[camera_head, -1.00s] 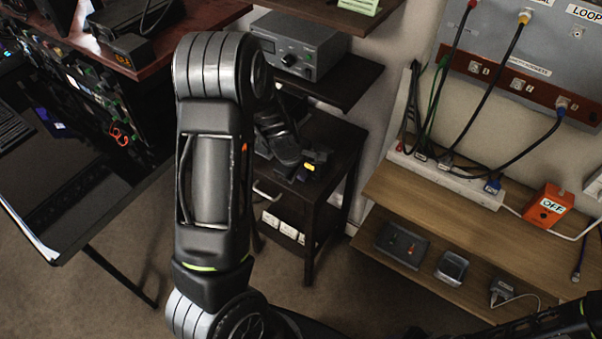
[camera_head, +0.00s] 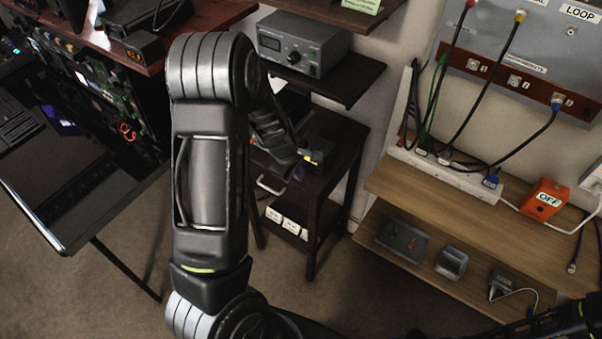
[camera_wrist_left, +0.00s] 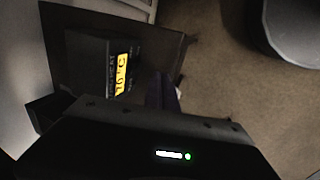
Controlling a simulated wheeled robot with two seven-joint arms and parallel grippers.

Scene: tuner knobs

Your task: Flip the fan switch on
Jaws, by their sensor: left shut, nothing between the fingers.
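A small black device (camera_head: 319,151) with a yellow patch stands on top of a dark cabinet (camera_head: 340,130). The left wrist view shows its lit yellow display (camera_wrist_left: 121,73) with dark characters. I cannot make out a fan switch on it. My left gripper (camera_head: 298,170) is beside the device in the head view, partly hidden by my own arm. In the left wrist view its dark, shut fingers (camera_wrist_left: 160,92) point toward the device's right side, with nothing between them. I cannot tell whether they touch it. My right gripper does not show.
A grey tuner box (camera_head: 300,45) sits on the shelf above. An orange box labelled OFF (camera_head: 545,203) and a white power strip (camera_head: 450,175) are on the wooden bench (camera_head: 470,215) at the right. Carpet is open in front of the cabinet.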

